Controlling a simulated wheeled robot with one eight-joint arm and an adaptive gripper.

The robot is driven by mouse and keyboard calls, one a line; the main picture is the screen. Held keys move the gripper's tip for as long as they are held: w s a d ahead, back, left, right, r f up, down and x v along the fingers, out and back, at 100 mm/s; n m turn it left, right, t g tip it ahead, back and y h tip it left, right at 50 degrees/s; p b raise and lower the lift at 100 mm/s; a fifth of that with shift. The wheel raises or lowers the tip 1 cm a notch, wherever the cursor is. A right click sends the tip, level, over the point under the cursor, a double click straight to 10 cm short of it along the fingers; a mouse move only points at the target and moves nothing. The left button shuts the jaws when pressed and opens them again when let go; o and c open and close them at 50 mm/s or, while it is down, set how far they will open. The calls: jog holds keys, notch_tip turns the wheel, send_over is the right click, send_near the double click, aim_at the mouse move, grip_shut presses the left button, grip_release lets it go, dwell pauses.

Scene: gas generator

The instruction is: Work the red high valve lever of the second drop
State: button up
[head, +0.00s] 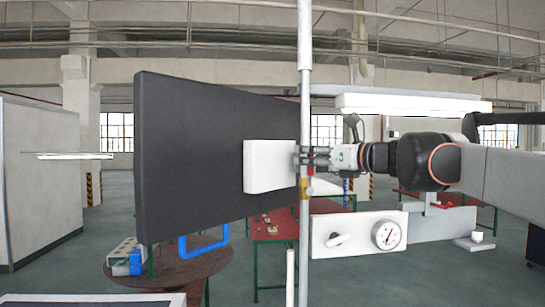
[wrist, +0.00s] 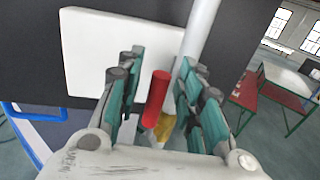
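The red valve lever (wrist: 155,98) stands between the two teal-padded fingers of my gripper (wrist: 155,95) in the wrist view, with a visible gap on both sides. A brass valve body (wrist: 164,126) shows just beyond it, beside the pale vertical pipe (wrist: 198,40). In the head view my gripper (head: 308,156) reaches in from the right at the pipe (head: 305,90), and its fingers overlap the lever area, so contact is hard to judge there. A brass fitting (head: 305,190) sits on the pipe just below. My gripper is open.
A large dark panel (head: 190,140) with a white box (head: 268,166) stands close behind the pipe. Another red lever (head: 440,205) shows at right. A round table (head: 175,270) stands lower left.

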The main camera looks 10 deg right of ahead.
jog(key=shift+s+r, duration=0.1)
jog(key=shift+s, duration=0.05)
grip_shut()
